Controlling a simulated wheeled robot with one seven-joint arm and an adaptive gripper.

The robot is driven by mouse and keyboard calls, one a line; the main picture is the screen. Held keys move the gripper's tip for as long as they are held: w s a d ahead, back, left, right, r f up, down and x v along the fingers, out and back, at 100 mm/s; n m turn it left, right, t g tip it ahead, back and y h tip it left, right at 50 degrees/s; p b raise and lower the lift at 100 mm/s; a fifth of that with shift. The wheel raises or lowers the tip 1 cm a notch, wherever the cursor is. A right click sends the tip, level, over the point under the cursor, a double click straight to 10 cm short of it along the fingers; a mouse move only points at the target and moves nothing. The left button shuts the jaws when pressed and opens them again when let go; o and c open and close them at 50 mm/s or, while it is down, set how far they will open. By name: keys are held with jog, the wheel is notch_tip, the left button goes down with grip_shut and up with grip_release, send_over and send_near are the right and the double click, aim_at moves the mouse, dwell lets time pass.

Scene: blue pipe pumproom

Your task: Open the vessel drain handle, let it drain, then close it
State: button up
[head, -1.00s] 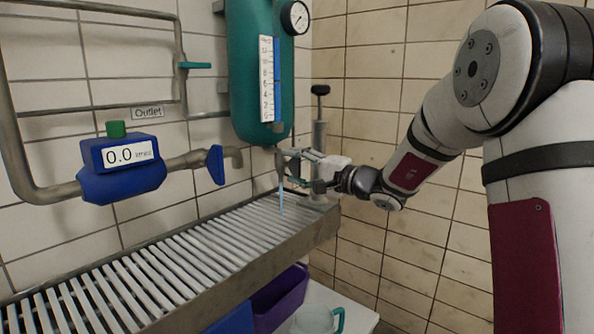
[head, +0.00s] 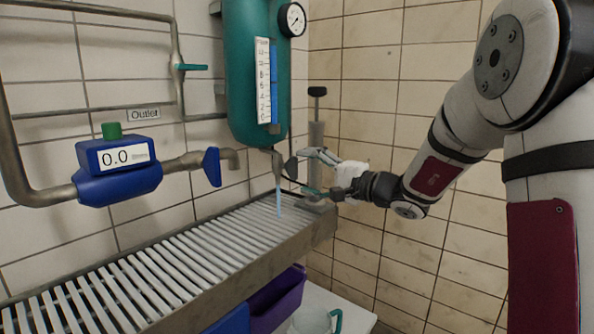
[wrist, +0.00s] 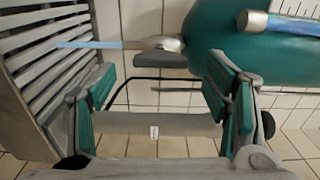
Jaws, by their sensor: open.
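The teal vessel (head: 250,90) hangs on the wall at the back. Its drain valve (head: 278,165) is at the bottom, with a small dark handle (head: 291,168) on the right side. A thin pale-blue stream (head: 279,198) falls from the drain onto the slatted grating. My gripper (head: 306,172) is open and empty, just right of the handle, with no clear contact. In the wrist view, the handle (wrist: 160,59) lies just beyond the open fingertips (wrist: 163,72), between them. The stream (wrist: 88,44) runs left from the outlet there.
The slatted grating (head: 150,262) spans the area below the vessel. A blue flow meter (head: 115,170) reading 0.0 and an outlet tap (head: 213,166) are at left. A grey upright cylinder (head: 316,138) stands behind my gripper. A purple bin (head: 278,298) and jug (head: 313,322) are below.

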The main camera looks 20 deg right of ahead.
jog(key=v, duration=0.7)
jog(key=shift+s, duration=0.1)
